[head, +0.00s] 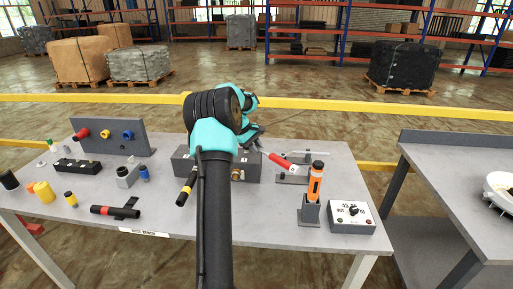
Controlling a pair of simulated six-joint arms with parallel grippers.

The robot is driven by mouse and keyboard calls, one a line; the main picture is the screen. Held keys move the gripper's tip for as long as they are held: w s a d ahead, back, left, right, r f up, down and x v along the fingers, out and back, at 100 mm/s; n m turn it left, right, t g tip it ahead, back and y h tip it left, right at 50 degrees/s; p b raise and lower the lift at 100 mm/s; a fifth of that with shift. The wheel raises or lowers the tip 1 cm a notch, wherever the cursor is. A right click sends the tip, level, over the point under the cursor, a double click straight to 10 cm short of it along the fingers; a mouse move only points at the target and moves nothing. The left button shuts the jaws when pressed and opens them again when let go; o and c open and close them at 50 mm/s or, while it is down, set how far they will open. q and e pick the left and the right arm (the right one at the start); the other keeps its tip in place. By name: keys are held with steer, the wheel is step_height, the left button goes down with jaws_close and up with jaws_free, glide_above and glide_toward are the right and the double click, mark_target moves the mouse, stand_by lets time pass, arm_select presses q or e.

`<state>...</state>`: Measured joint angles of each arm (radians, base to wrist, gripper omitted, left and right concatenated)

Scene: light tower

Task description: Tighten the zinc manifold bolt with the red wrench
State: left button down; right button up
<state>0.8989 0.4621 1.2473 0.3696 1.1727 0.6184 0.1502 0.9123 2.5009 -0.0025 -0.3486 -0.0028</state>
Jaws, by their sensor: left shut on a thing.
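My left arm reaches up the middle of the head view, and its gripper (258,143) is beyond the wrist above the bench's far half. It is shut on the red wrench (279,160), whose red handle slants down to the right; the jaws' contact is partly hidden by the wrist. The dark grey manifold block (250,167) stands behind my forearm, which hides its middle. A brass-coloured fitting (236,175) shows on its front face. I cannot make out the zinc bolt. My right gripper is not in view.
A grey stand (292,180), an orange tool in a holder (315,182) and a control box (352,216) are on the right. A panel with coloured knobs (110,137) and several small parts fill the left. Bare bench lies at front centre-right.

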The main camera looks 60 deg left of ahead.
arm_select(q)
steer(key=shift+f, duration=0.85)
stand_by(0.3)
steer(key=c, duration=1.6)
jaws_free()
steer(key=shift+c, duration=0.2)
jaws_close()
steer(key=shift+s+d+m+g+h, duration=0.1)
steer(key=shift+s+m+g+h, duration=0.3)
steer(key=shift+m, duration=0.3)
steer(key=shift+s+f, duration=0.1)
steer(key=shift+s+f+m, duration=0.1)
steer(key=shift+s+m, duration=0.3)
steer(key=shift+m, duration=0.3)
